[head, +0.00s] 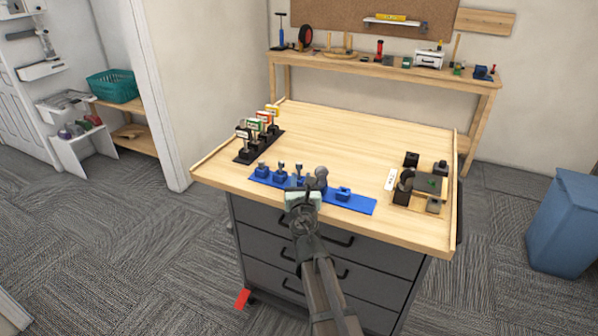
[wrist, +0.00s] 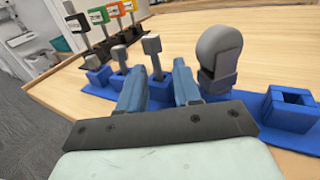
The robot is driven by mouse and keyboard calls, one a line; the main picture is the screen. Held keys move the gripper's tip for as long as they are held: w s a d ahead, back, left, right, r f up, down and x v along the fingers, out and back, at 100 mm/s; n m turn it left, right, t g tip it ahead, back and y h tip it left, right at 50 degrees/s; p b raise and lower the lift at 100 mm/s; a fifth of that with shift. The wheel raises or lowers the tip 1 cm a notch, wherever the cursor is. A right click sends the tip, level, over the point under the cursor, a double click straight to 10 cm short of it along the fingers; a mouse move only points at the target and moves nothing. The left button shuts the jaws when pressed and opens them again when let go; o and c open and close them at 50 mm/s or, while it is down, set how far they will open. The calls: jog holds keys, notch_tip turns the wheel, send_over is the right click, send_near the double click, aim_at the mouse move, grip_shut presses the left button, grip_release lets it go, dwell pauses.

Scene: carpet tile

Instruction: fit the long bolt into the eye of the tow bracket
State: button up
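A bolt with a square grey head and long shank (wrist: 152,48) stands upright in a blue holder strip (wrist: 258,124); it looks the longest of the bolts there. My gripper (wrist: 158,84) is open, its two blue-grey fingers apart, with this bolt's shank showing in the gap between them. I cannot tell whether the shank is between the tips or just beyond. In the head view my gripper (head: 306,188) is at the strip's near side. At the right of the table, a dark block with a grey rounded part (head: 406,180) may be the tow bracket; its eye is not clear.
Shorter bolts (wrist: 119,54) stand left of the long one. A thick round-headed grey piece (wrist: 218,58) stands close on its right, then an empty blue socket (wrist: 290,104). A black rack with coloured labels (head: 258,146) is behind left. The table's middle (head: 350,140) is clear.

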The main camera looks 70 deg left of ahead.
aim_at(299, 174)
jog(key=x, duration=0.4)
jog(key=shift+s+a, duration=0.1)
jog(key=shift+s, duration=0.1)
jog(key=shift+c, duration=0.4)
grip_shut()
